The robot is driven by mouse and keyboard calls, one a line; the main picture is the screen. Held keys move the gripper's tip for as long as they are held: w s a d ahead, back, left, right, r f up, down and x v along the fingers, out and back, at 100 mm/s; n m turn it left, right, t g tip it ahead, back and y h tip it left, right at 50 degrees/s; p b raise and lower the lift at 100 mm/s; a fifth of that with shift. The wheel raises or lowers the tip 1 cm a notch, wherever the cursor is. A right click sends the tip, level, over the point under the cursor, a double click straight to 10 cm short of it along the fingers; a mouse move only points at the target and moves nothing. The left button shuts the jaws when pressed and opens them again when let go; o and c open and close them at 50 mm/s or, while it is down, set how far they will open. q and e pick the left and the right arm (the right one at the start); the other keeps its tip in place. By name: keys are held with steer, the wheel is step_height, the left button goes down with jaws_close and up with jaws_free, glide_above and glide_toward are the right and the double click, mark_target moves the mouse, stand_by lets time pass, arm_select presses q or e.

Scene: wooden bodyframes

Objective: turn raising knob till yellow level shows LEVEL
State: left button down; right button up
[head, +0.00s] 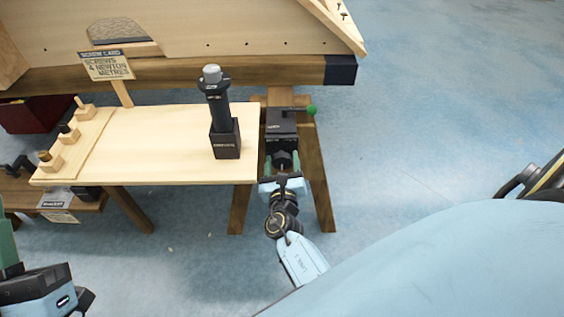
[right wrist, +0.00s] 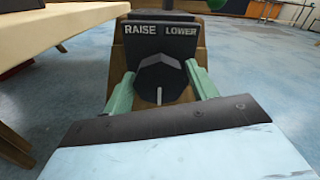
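The raising knob (right wrist: 160,78) is a black faceted knob with a white pointer line, under a black plate (right wrist: 160,30) lettered RAISE and LOWER. In the right wrist view the green fingers of my right gripper (right wrist: 160,92) stand on either side of the knob; contact is hard to tell. In the head view my right gripper (head: 283,172) is at the near end of the black jack box (head: 281,123), beside the table. My left gripper (head: 45,295) is at the lower left, its fingers mostly out of sight. No yellow level can be made out.
The pale worktable (head: 180,130) lies left of the jack, with a black upright tool (head: 218,110) in a dark holder near its right edge. A wooden beam (head: 200,72) and panel cross the back. A green ball (head: 311,109) sits right of the jack. The floor to the right is clear.

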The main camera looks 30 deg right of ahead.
steer(key=c, duration=0.6)
steer(key=shift+c, duration=0.2)
steer(key=shift+m, duration=0.4)
